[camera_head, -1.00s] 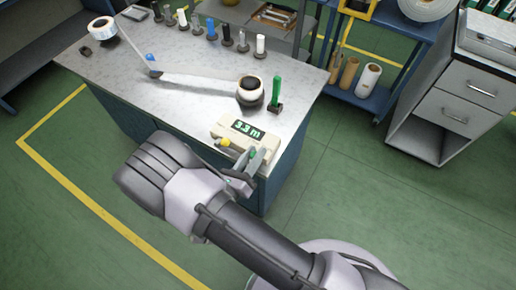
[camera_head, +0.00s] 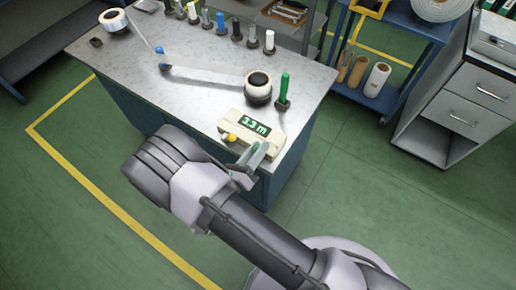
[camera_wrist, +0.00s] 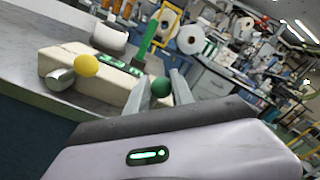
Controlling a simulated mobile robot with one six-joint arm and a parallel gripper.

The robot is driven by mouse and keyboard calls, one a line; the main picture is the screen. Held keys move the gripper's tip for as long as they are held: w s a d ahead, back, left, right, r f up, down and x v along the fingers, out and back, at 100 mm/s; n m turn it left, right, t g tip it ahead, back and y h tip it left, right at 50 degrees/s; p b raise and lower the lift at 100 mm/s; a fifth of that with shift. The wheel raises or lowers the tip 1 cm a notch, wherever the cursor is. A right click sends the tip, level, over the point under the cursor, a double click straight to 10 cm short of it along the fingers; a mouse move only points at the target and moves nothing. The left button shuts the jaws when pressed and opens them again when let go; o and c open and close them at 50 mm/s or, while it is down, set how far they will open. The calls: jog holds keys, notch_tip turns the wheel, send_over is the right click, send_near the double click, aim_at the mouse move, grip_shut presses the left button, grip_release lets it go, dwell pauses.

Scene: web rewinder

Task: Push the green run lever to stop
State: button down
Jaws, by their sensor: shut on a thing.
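The control box (camera_head: 237,140) is cream with a green-lit display (camera_head: 255,124) reading 3.3 m, at the front right corner of the table. A green ball knob of the run lever (camera_wrist: 161,87) sits between my two fingers in the wrist view. My gripper (camera_wrist: 158,84) is shut on this knob; it also shows in the head view (camera_head: 257,152) at the box's front right. The fingers hide most of the lever's shaft.
A tall green post (camera_head: 284,87) stands behind the box, beside a dark-and-white roll (camera_head: 258,86). A pale web strip (camera_head: 210,76) runs left toward another roll (camera_head: 113,20). A drawer cabinet (camera_head: 462,110) stands right; floor between is clear.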

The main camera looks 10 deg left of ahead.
jog(key=shift+f, duration=0.3)
dwell(0.4)
jog(key=c, duration=1.2)
grip_release()
jog(key=shift+o, duration=0.5)
jog(key=shift+a+r, duration=0.1)
jog(key=shift+r, duration=0.05)
jog(key=p+v, duration=0.2)
jog(key=v, duration=1.5)
jog(key=shift+s+p, duration=0.25)
jog(key=shift+p, duration=0.15)
